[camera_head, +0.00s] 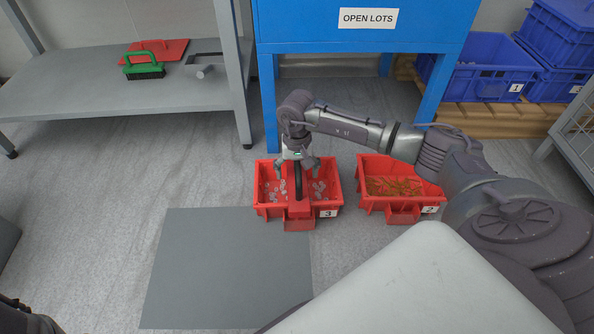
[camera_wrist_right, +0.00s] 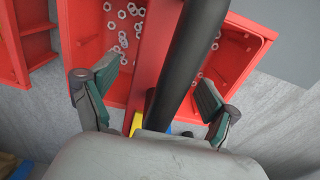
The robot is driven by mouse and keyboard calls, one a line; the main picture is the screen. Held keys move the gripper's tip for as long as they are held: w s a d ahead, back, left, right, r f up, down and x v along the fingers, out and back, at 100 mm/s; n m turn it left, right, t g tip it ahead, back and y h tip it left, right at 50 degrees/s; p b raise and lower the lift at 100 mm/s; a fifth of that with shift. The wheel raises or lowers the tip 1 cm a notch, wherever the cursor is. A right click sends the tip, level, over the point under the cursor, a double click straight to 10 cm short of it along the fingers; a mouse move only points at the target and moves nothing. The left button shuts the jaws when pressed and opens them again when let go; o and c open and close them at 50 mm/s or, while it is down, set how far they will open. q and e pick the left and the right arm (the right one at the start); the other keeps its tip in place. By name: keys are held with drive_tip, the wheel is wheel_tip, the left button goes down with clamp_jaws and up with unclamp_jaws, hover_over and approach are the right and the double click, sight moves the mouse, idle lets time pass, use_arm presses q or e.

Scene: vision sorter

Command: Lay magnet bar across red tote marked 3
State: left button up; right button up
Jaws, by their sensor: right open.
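The red tote marked 3 (camera_head: 264,209) sits on the floor with small metal nuts inside; it also shows in the right wrist view (camera_wrist_right: 88,48). The magnet bar, a red bar with a black handle (camera_head: 298,183), lies across the tote from front to back, its red end (camera_head: 299,211) at the front rim. The red bar also shows in the right wrist view (camera_wrist_right: 156,45). My right gripper (camera_head: 298,170) is open above the bar, with its fingers (camera_wrist_right: 157,78) apart on either side of the handle, not gripping it. My left gripper is not seen.
A red tote marked 2 (camera_head: 404,211) with orange-brown pieces stands to the right. A blue table (camera_head: 266,62) labelled OPEN LOTS is behind. A grey shelf (camera_head: 90,100) holds a green brush (camera_head: 143,69) and a red plate (camera_head: 158,47). A grey mat (camera_head: 228,275) lies clear in front.

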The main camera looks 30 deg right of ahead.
drive_tip(key=shift+f, duration=0.1)
wheel_tip(320, 180, up, 12)
drive_tip(key=shift+r, duration=0.1)
idle(0.4)
